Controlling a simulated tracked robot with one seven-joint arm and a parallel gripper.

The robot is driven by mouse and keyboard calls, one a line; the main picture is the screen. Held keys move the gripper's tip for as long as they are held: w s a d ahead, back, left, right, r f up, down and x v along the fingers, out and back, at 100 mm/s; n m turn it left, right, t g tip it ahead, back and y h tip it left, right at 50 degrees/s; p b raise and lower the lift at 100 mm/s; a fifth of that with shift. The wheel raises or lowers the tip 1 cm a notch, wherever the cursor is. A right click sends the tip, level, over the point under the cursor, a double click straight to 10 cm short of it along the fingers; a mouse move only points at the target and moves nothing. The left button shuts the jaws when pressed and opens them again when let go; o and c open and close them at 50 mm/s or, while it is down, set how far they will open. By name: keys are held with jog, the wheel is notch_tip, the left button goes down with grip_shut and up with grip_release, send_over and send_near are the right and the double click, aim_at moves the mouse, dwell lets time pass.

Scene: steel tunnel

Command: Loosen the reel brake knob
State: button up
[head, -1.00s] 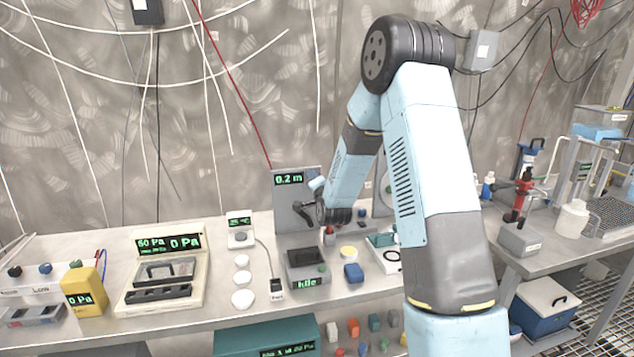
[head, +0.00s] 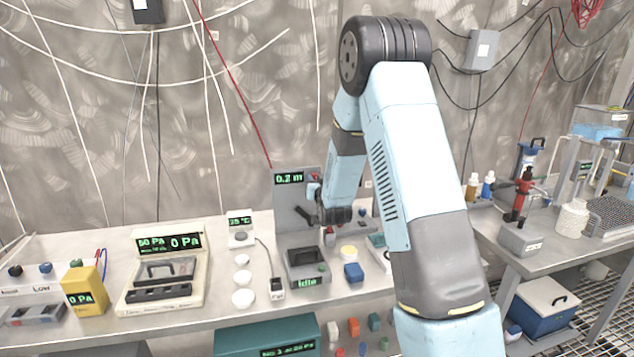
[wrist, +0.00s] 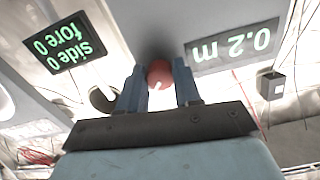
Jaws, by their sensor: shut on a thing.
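The reel brake knob is a round red knob (wrist: 159,72) in the wrist view, on the grey panel with the green "0.2 m" display (wrist: 234,46). My gripper (wrist: 160,86) has its two blue fingers on either side of the knob and is shut on it. In the head view, the grey panel (head: 283,208) stands at the back of the bench. Whether the knob has turned cannot be told.
A dark crank handle (head: 305,215) juts from the panel close to my gripper. Another display (wrist: 63,42) reads "side 0 fore 0".

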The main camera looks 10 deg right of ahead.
jog(key=shift+f+n, duration=0.2)
jog(key=shift+n, duration=4)
jog(key=o, duration=0.8)
jog(key=shift+c, duration=0.2)
jog(key=shift+o, duration=1.4)
jog(key=shift+r, duration=0.15)
jog(key=s, duration=1.3)
jog(key=shift+s, duration=0.35)
